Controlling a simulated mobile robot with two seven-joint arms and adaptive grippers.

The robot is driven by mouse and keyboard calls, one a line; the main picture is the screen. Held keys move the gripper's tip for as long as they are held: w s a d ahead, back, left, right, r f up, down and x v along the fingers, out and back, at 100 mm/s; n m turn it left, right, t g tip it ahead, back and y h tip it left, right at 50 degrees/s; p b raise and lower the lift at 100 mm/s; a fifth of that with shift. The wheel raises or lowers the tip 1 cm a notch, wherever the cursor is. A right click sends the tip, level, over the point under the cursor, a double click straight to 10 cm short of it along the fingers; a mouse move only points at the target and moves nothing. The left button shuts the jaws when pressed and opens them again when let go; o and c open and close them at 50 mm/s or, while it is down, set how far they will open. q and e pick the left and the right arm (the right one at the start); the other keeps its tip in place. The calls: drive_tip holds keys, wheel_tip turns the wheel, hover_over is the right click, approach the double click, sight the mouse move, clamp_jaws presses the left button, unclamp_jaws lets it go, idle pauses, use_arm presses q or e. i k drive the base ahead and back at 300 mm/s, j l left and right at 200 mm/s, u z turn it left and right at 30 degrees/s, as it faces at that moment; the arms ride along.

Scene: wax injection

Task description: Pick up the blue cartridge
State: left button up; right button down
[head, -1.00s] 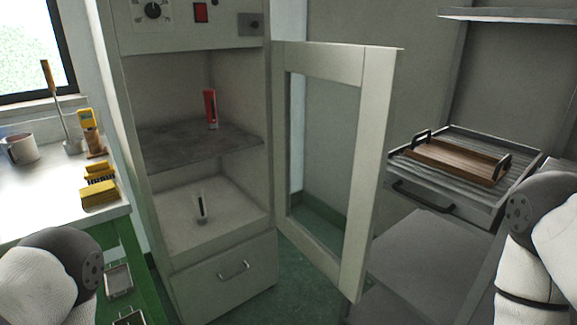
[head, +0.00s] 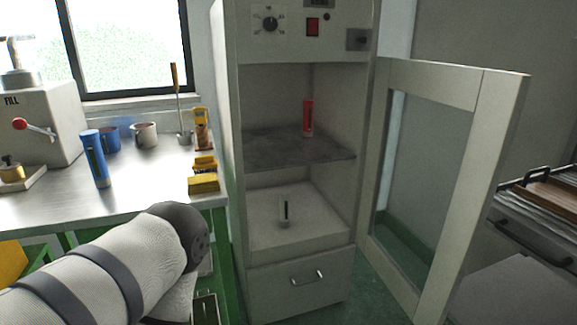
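The blue cartridge (head: 95,158) stands upright on the metal worktop at the left in the head view. Nothing touches it. My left arm comes in from the lower left in front of the worktop, but its gripper is not in view. My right arm and gripper are not in view.
Yellow brushes (head: 203,183) lie at the worktop's right end. The open cabinet (head: 245,215) holds a red cartridge (head: 308,117); its door (head: 497,130) sticks out right.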

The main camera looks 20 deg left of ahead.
sight(93, 149)
drive_tip(key=k+l+u, duration=0.15)
drive_tip(key=u, duration=1.55)
